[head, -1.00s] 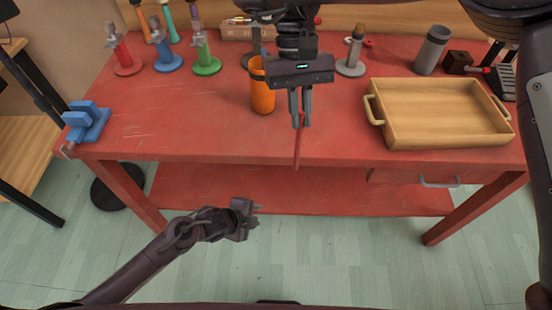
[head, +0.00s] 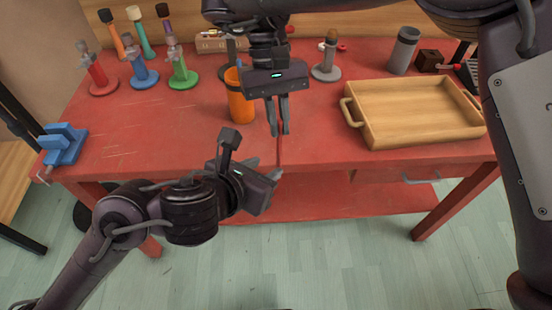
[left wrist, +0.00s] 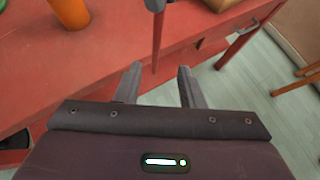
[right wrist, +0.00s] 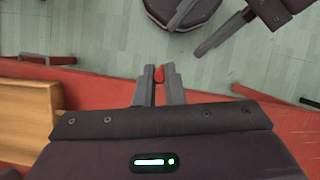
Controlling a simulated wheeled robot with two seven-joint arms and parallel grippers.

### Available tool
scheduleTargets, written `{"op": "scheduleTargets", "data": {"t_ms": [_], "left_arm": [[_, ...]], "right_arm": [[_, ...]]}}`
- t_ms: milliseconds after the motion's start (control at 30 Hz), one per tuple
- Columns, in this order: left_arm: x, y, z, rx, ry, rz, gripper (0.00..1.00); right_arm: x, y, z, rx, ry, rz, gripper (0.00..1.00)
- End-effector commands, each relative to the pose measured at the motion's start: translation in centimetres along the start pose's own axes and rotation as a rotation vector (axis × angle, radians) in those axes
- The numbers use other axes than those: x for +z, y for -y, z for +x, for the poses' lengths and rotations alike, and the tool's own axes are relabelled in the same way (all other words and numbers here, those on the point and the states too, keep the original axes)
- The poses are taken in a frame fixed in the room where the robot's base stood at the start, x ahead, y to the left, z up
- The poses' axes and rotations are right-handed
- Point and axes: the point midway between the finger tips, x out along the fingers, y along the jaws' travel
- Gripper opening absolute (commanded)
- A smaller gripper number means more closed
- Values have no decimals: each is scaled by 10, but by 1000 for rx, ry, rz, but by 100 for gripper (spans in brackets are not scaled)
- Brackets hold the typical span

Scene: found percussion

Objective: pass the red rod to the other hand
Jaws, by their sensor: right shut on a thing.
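The red rod (head: 280,150) hangs roughly upright from my right gripper (head: 281,133), which is shut on its upper part over the table's front edge. The rod's end shows as a red spot (right wrist: 159,74) between the right fingers in the right wrist view. My left gripper (head: 275,178) is beside the rod's lower part, below the right one. In the left wrist view my left fingers (left wrist: 159,80) are apart with nothing between them, and the rod (left wrist: 157,38) hangs just beyond the gap. The left gripper partly hides the rod's lower end in the head view.
The red table (head: 320,110) holds an orange cup (head: 240,100) behind the grippers, a wooden tray (head: 415,128) at right and a blue vise (head: 64,146) at left. Several coloured stands and a grey canister (head: 403,52) are at the back. The space before the table is clear.

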Motion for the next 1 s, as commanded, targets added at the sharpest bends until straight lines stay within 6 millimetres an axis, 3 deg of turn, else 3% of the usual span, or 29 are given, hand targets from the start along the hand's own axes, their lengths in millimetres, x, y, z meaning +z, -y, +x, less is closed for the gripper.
{"op": "scheduleTargets", "data": {"t_ms": [600,800,1000], "left_arm": [[-1,-1,94,2,-1,-6,35],[-1,-2,109,3,-1,-5,35],[-1,-1,110,2,-1,-3,35]], "right_arm": [[0,0,0,0,0,0,0],[0,0,0,0,0,0,0],[0,0,0,0,0,0,0]]}}
